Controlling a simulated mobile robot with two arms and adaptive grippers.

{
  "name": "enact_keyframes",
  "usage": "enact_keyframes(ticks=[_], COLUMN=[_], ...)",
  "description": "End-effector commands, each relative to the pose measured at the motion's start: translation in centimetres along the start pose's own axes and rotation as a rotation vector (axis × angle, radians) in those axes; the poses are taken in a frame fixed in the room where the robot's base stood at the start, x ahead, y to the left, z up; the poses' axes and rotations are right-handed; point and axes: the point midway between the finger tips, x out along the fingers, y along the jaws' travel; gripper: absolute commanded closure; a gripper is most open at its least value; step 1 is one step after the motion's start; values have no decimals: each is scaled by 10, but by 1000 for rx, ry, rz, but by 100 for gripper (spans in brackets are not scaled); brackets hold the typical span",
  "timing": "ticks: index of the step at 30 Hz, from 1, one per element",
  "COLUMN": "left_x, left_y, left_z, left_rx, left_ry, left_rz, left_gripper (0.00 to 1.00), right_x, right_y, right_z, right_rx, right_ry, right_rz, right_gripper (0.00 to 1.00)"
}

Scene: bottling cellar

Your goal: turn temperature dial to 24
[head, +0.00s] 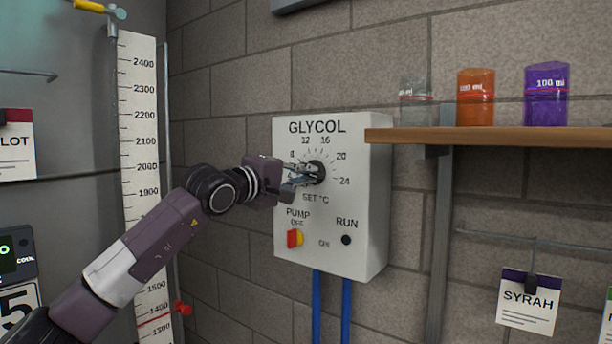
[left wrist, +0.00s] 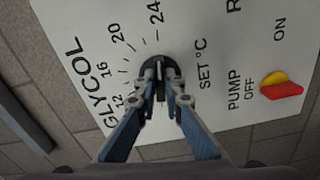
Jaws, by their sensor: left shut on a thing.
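The temperature dial (head: 318,172) is a dark round knob on the white GLYCOL control box (head: 330,255), above the words SET °C. Its printed scale shows 12, 16, 20 and 24, with 24 at the right of the knob in the head view. My left gripper (head: 302,180) is shut on the dial, coming from the left. In the left wrist view the two fingers (left wrist: 160,92) close on the raised grip of the dial (left wrist: 172,70). The fingers cover part of the dial, and I cannot tell which number its pointer marks. My right gripper is not in view.
A red and yellow pump switch (head: 295,239) sits below the dial, beside the dark RUN lamp (head: 346,240). A wooden shelf (head: 500,138) with beakers juts out at the right of the box. A level scale (head: 146,120) stands at the left.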

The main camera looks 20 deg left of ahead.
Motion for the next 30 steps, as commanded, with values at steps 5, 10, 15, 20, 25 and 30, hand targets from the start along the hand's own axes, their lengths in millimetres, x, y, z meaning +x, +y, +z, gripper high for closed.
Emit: enact_keyframes(ticks=[5, 10, 15, 20, 25, 30], left_x=[1, 0, 0, -13, -43, -78], left_y=[-3, -2, -1, -1, -2, -2], left_z=[1, 1, 0, -1, -2, -1], left_rx=[2, 1, 0, 0, 3, 2], left_ry=[-1, -1, 0, 0, 2, 2], left_rz=[-6, -4, -2, -2, -2, -4], left_gripper=[89, 84, 84, 84, 84, 84], right_x=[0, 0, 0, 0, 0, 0], right_y=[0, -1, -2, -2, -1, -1], right_z=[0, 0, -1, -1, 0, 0], right_rx=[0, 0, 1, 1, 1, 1], right_ry=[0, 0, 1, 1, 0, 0], right_rz=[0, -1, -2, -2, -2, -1], right_gripper=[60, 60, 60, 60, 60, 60])
